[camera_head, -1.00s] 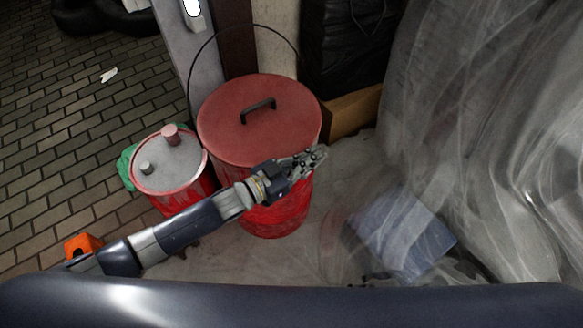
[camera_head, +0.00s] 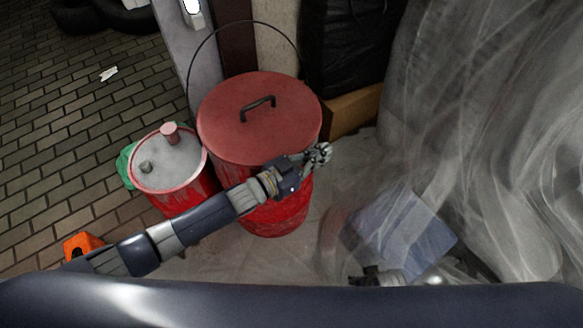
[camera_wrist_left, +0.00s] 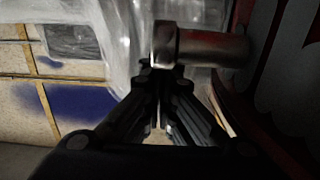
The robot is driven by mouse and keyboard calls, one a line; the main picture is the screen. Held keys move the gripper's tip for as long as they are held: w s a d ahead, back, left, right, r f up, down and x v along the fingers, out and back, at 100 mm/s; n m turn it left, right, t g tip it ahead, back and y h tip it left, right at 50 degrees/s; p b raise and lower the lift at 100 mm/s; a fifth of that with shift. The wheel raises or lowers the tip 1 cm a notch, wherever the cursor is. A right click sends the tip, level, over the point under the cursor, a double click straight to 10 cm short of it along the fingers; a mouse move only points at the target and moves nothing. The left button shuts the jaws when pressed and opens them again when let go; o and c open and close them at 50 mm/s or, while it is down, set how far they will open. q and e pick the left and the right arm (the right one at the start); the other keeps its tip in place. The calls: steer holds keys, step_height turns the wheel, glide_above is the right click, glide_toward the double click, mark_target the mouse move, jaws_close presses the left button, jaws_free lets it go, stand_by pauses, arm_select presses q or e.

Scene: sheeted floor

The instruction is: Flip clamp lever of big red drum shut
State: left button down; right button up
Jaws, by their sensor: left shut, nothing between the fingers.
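The big red drum (camera_head: 225,130) stands upright in the middle of the head view, with a red lid and a black lid handle (camera_head: 257,106). My left gripper (camera_head: 322,153) is at the right side of the drum's rim. In the wrist view the left fingers (camera_wrist_left: 161,75) are together and empty. A grey metal lever-like bar (camera_wrist_left: 205,48) sticks out from the drum's side (camera_wrist_left: 288,60) just beyond the fingertips; whether they touch it I cannot tell. The clamp lever is not distinct in the head view. My right gripper (camera_head: 368,277) is low, partly hidden, its jaws unclear.
A smaller red drum (camera_head: 180,200) with a pale top stands left of the big drum. A cardboard box (camera_head: 350,112) and a black bag (camera_head: 345,50) are behind. Translucent plastic sheeting (camera_head: 490,130) hangs at right, and a blue box-like thing (camera_head: 405,235) lies near it.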

steer(key=shift+s+f, duration=0.15)
steer(key=shift+s, duration=0.2)
steer(key=shift+w, duration=0.45)
stand_by(0.4)
arm_select(q)
steer(key=v, duration=1.2)
arm_select(e)
steer(key=shift+s, duration=0.15)
arm_select(q)
steer(key=shift+d, duration=0.2)
